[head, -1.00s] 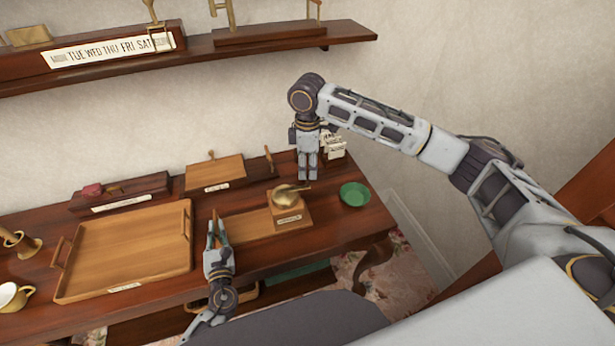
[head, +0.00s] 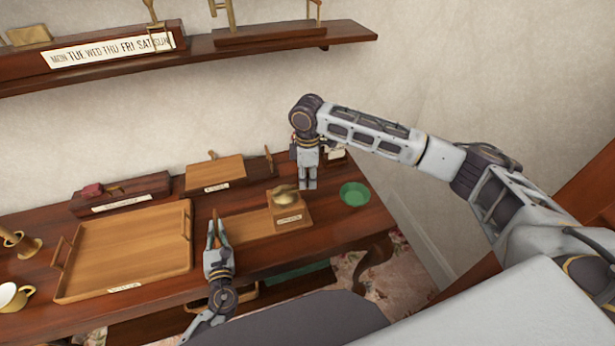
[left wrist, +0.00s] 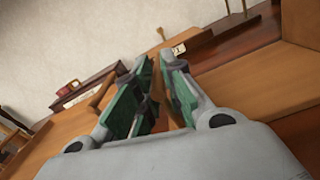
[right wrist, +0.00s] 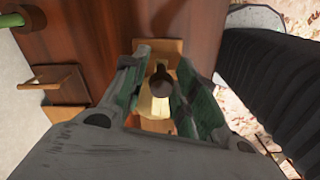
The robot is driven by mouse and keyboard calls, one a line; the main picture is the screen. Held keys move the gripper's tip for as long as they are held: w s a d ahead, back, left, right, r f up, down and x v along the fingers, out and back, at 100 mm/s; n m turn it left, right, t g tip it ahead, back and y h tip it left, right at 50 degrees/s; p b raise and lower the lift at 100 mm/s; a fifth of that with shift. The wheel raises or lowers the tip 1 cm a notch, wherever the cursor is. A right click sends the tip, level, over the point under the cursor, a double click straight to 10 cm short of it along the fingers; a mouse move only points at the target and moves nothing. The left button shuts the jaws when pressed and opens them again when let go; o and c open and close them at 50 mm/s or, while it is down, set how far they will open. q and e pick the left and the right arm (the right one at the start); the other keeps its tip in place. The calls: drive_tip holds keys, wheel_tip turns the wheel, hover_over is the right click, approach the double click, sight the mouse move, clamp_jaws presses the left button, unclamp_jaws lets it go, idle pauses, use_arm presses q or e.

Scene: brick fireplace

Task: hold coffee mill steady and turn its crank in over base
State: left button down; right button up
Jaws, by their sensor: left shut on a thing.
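The coffee mill (head: 288,214), a wooden box with a brass dome, stands upright on the table at the right end of a flat wooden base (head: 248,226). My left gripper (head: 215,236) is shut on the upright wooden handle (head: 214,220) at the base's left end; the handle also shows between the fingers in the left wrist view. My right gripper (head: 308,187) points down just behind and right of the mill. In the right wrist view its fingers (right wrist: 160,75) are apart, with the crank's dark knob (right wrist: 160,84) and brass dome (right wrist: 153,108) seen between them. Contact is unclear.
A wooden tray (head: 75,292) lies left of my left gripper. Wooden stands (head: 122,192) line the back, below a wall shelf (head: 200,57).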

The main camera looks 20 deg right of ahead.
clamp_jaws()
drive_tip(key=shift+s+r+m, duration=0.1)
drive_tip(key=shift+s+m, duration=0.1)
drive_tip(key=shift+m, duration=0.2)
idle(1.0)
